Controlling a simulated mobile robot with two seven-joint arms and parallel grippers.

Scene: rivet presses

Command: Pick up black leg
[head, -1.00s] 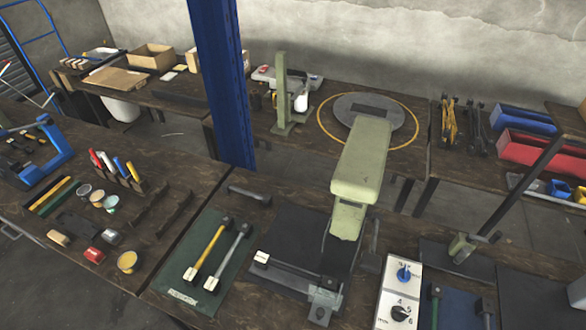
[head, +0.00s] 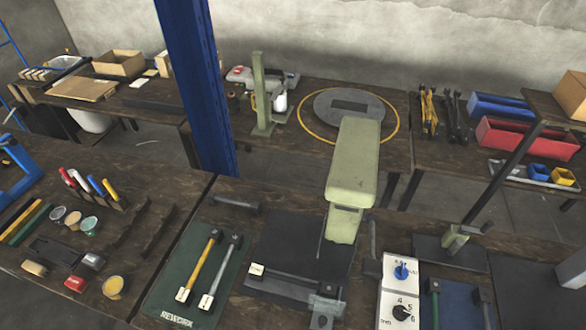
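Several black legs (head: 453,116) lie side by side on the back right table, just right of the yellow legs (head: 428,113). A dark leg with a white tag (head: 282,281) lies at the front of the green press (head: 353,170). On the green rework mat (head: 165,293) lie a yellow leg (head: 201,262) and a grey leg (head: 221,270). Neither of my grippers shows in the head view, so I cannot see whether they are open or shut.
A red bin (head: 520,137) and a blue bin (head: 497,107) stand right of the black legs. A blue post (head: 195,85) rises at the left. A control box with knobs (head: 398,295) sits right of the press. A gap separates the front and back tables.

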